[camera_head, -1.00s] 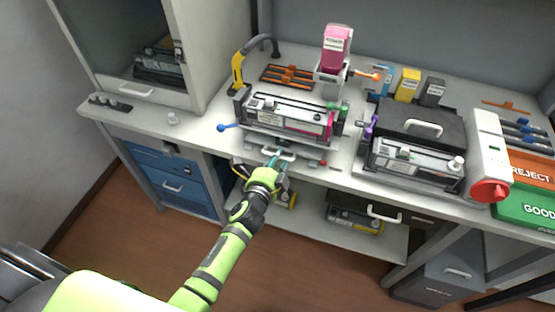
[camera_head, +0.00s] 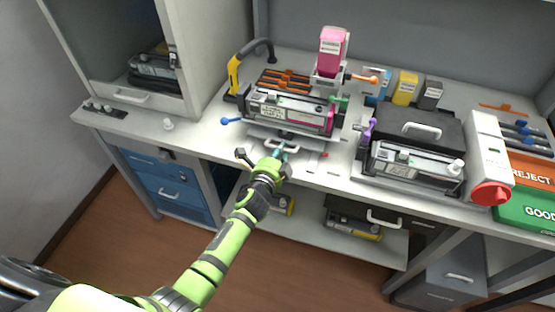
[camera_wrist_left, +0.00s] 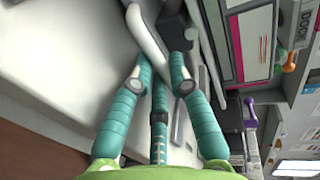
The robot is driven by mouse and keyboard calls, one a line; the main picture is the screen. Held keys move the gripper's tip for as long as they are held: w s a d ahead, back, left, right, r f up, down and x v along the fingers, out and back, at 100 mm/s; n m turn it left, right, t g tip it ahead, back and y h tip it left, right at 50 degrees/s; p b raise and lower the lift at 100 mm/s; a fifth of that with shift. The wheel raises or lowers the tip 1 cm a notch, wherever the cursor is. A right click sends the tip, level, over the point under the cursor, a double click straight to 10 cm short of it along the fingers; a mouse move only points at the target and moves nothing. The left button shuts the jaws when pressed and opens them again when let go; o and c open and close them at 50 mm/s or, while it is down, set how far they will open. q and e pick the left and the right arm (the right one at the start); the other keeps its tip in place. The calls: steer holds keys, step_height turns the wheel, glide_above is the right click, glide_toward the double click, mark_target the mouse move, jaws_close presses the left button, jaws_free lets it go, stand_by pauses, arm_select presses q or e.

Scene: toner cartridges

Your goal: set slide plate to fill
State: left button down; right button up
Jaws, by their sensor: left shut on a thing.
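The slide plate (camera_head: 262,132) is a pale metal plate under the front of the filling fixture, with a light bar handle (camera_head: 290,149) at its front. My left gripper (camera_head: 280,153) reaches up from below and is shut on this handle. In the left wrist view the teal fingers of my left gripper (camera_wrist_left: 160,82) sit around the pale curved handle (camera_wrist_left: 147,32). A black and grey toner cartridge (camera_head: 290,112) with a magenta end lies in the fixture above the plate. A magenta toner bottle (camera_head: 332,50) stands upright behind it. My right gripper is not in view.
A blue-knobbed lever (camera_head: 225,120) sticks out left of the fixture, and a green knob (camera_head: 339,99) is at its right. A second station with a cartridge (camera_head: 412,168) stands to the right. Reject (camera_head: 530,172) and good (camera_head: 530,208) bins are at far right.

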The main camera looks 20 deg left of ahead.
arm_select(q)
steer(key=shift+s, duration=0.15)
steer(key=c, duration=1.4)
jaws_free()
steer(key=shift+c, duration=0.2)
steer(key=v, duration=1.2)
